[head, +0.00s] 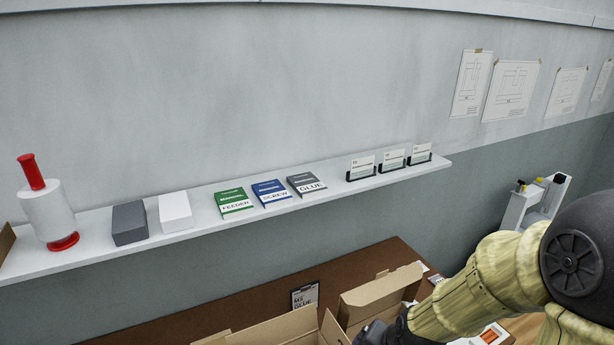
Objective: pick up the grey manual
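The grey manual (306,184), marked GLUE, lies flat on the white wall shelf. It is the rightmost of three manuals, just right of the blue one. My gripper (376,333) shows only in part at the bottom edge, dark, beside the open cardboard box. It is well below the shelf and apart from the manual. Its fingertips are hidden, so I cannot tell whether it is open or shut.
The shelf (400,178) also holds a blue manual (270,192), a green manual (234,202), several card holders (391,160), a white box (175,211), a grey box (129,223) and a red-and-white dispenser (48,212). An open cardboard box (375,302) stands on the brown table (260,294) below.

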